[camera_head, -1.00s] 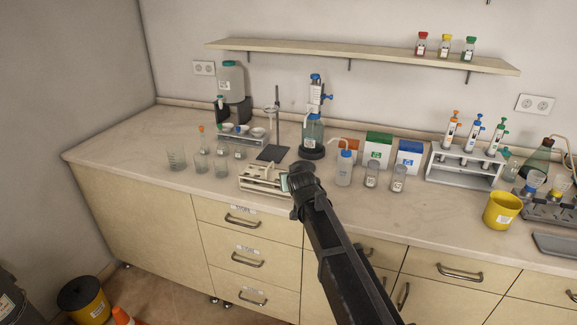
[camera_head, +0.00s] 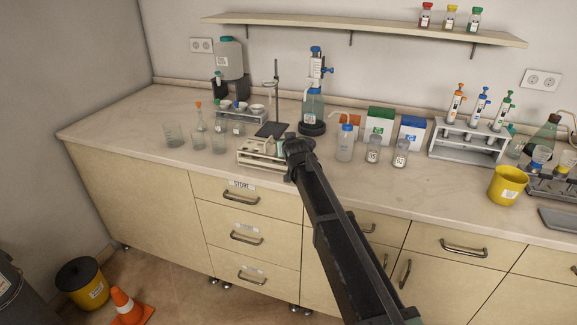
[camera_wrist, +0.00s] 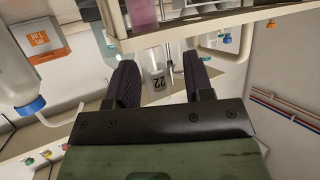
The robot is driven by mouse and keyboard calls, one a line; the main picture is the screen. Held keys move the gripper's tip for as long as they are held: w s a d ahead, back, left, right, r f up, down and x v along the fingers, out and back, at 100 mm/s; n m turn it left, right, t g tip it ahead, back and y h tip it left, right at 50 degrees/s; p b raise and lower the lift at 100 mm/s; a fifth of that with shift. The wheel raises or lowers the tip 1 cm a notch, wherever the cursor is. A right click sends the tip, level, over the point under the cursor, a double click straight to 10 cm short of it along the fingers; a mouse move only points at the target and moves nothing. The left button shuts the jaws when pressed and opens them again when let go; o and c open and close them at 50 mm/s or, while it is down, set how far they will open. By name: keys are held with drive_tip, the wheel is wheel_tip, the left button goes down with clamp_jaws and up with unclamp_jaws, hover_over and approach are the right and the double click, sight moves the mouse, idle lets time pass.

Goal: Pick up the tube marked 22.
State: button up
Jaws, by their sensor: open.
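A clear tube marked 22 (camera_wrist: 157,83) shows in the wrist view, its label upside down, between the two dark ridged fingers of my gripper (camera_wrist: 160,62). The fingers stand apart, with a visible gap on each side of the tube. A pale rack (camera_wrist: 215,22) runs across the top of the wrist view, beside the tube. In the head view the pale rack (camera_head: 250,157) stands on the counter near its front edge, and my gripper (camera_head: 288,145) is at its right end. The arm and gripper hide the tube there.
A tube with pink contents (camera_wrist: 143,12) is at the rack in the wrist view. Glass beakers (camera_head: 173,134) stand left of the rack. A wash bottle (camera_head: 345,145) and two jars are to the right. A stand (camera_head: 272,129) is behind. The counter's left end is clear.

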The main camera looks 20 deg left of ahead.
drive_tip(key=shift+w, duration=0.15)
clamp_jaws()
drive_tip(key=shift+r, duration=0.1)
